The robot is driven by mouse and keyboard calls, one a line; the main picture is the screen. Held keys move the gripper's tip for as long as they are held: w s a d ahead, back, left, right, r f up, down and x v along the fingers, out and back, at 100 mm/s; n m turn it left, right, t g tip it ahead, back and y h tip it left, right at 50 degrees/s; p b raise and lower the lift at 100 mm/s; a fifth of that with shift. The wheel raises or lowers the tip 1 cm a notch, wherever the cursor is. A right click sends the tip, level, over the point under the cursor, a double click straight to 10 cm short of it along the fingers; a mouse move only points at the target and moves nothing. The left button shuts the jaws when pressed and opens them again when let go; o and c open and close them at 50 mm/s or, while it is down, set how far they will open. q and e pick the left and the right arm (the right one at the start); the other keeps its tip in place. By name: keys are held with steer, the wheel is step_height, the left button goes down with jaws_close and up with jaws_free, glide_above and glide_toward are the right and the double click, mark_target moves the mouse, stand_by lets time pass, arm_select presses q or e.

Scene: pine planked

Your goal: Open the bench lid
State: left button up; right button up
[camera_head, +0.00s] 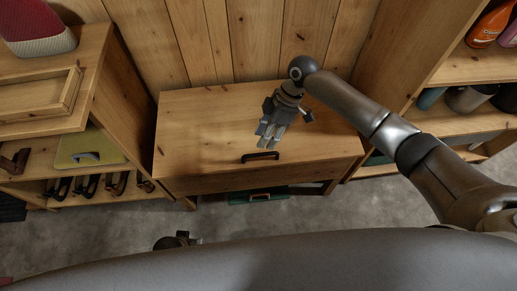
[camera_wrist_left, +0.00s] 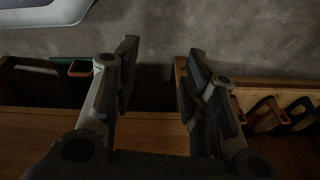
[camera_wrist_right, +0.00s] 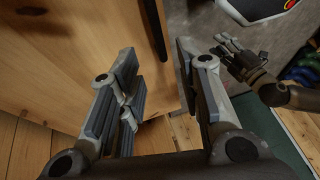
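The wooden bench (camera_head: 192,151) stands against the plank wall with its lid (camera_head: 330,140) down. A dark bar handle (camera_head: 260,156) is near the lid's front edge; it also shows in the right wrist view (camera_wrist_right: 155,28). My right gripper (camera_head: 268,141) is over the lid just behind the handle, its fingers apart and empty in the right wrist view (camera_wrist_right: 158,75). Its exact height above the lid is unclear. My left gripper (camera_wrist_left: 160,70) is open and empty, low in front of the bench. Only part of it (camera_head: 175,241) shows in the head view.
A shelf unit (camera_head: 95,80) on the left holds a wooden tray (camera_head: 40,97), a yellow clipboard-like item (camera_head: 88,148) and dark shoes or hooks. Shelves (camera_head: 470,65) with bottles stand right. A green item (camera_head: 258,196) lies under the bench. Grey floor is clear in front.

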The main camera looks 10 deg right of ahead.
mark_target(256, 154)
steer(key=b+x, duration=0.1)
steer(key=x, duration=0.5)
steer(key=shift+a+f, duration=0.15)
steer(key=shift+f, duration=0.25)
arm_select(q)
steer(key=r, duration=0.1)
steer(key=w+r, duration=0.1)
steer(key=r, duration=0.1)
steer(key=shift+w+d+r, duration=0.1)
steer(key=shift+w+r, duration=0.2)
steer(key=shift+w, duration=0.1)
arm_select(e)
jaws_close()
